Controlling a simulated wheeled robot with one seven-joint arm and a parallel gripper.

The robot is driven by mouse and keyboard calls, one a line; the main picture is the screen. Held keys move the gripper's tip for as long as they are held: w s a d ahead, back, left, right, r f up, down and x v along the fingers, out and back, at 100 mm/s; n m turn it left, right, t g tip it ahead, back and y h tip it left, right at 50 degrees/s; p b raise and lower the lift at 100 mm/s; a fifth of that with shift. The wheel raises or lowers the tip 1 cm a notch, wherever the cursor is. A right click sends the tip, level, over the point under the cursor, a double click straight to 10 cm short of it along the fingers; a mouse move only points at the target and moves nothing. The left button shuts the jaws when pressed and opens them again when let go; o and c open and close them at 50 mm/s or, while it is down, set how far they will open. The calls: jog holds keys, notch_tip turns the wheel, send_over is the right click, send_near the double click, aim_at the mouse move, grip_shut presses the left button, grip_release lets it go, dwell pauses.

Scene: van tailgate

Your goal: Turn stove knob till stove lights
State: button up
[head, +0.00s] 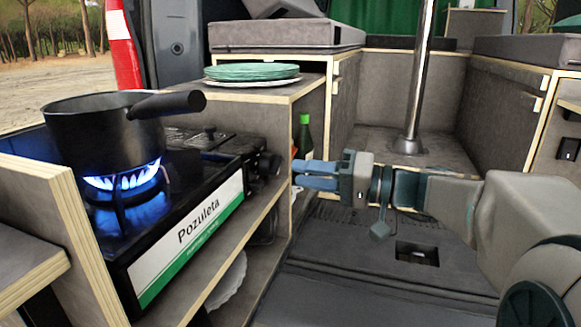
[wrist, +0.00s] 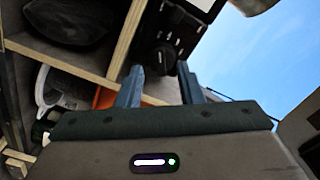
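The black camping stove (head: 162,242) with a white and green "Pozuleta" label stands at the left in the head view. Blue flames (head: 125,178) burn on its near burner, under a dark pan (head: 105,128). The black stove knob (head: 268,163) is at the stove's right end; it also shows in the wrist view (wrist: 159,58). My gripper (head: 296,175) has blue fingers pointing at the knob, just to its right in the head view. In the wrist view the fingers (wrist: 160,70) are open and apart, with the knob between and beyond their tips. Contact with the knob is not visible.
Stacked plates (head: 252,73) sit on the counter behind the stove. A green bottle (head: 304,136) stands in the shelf behind my gripper. A metal pole (head: 420,75) rises at the back. The dark van floor (head: 345,270) below my arm is mostly clear.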

jog(key=p+v, duration=0.2)
jog(key=v, duration=0.8)
jog(key=shift+a, duration=0.1)
